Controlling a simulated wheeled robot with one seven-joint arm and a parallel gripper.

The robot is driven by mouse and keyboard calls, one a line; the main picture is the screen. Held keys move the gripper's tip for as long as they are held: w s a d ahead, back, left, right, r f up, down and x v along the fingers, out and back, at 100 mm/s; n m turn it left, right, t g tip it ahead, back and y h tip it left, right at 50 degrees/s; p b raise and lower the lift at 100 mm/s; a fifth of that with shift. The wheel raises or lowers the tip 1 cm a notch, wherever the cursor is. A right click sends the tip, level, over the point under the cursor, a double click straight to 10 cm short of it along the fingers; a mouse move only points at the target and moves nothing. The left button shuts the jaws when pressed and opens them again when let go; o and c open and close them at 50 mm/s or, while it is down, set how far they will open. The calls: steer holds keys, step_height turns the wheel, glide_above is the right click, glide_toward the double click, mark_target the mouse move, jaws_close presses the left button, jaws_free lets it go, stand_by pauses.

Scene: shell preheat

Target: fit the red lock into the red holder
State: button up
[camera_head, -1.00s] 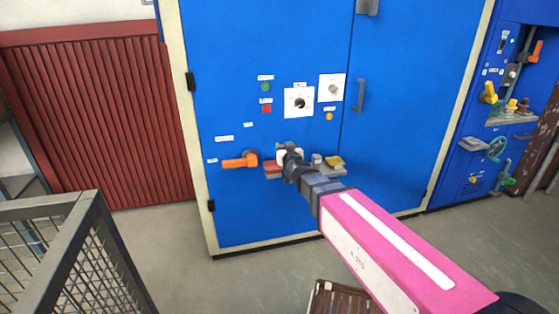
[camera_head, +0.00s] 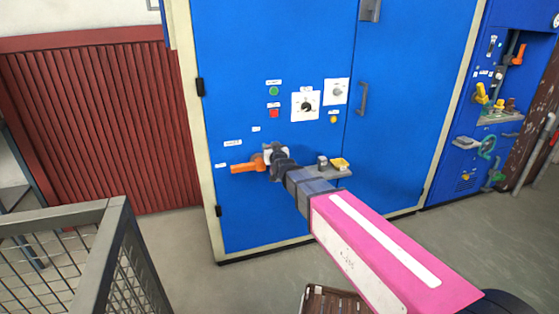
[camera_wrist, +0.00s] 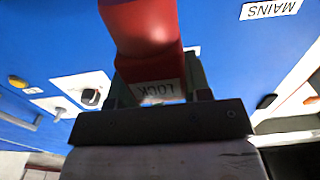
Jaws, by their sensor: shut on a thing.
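The red lock (camera_wrist: 150,85) fills the upper middle of the wrist view, with a white label reading LOCK upside down on it. My gripper (camera_wrist: 158,82) is shut on it, a finger at each side. In the head view my gripper (camera_head: 275,157) is at the blue cabinet front, just right of the orange handle (camera_head: 249,164) and left of the small shelf. The lock is hidden there by the gripper and arm. I cannot make out the red holder in either view now, nor whether the lock touches anything ahead.
A small grey shelf (camera_head: 318,175) juts from the cabinet (camera_head: 240,50), with a grey block (camera_head: 322,161) and a yellow dish (camera_head: 340,163) on it. Dials and buttons sit above. A mesh cage (camera_head: 75,250) stands at lower left and a brown crate (camera_head: 327,300) at the bottom.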

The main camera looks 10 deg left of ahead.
steer(key=shift+w+d+f, duration=0.4)
steer(key=shift+w+f, duration=0.65)
steer(key=shift+f, duration=0.3)
steer(key=shift+w+d+f, duration=0.35)
steer(key=shift+w+f, duration=0.65)
steer(key=shift+f, duration=0.3)
steer(key=shift+w+d+f, duration=0.4)
steer(key=shift+w+f, duration=0.65)
steer(key=shift+f, duration=0.3)
steer(key=shift+f, duration=0.3)
steer(key=o, duration=1)
steer(key=shift+c, duration=0.2)
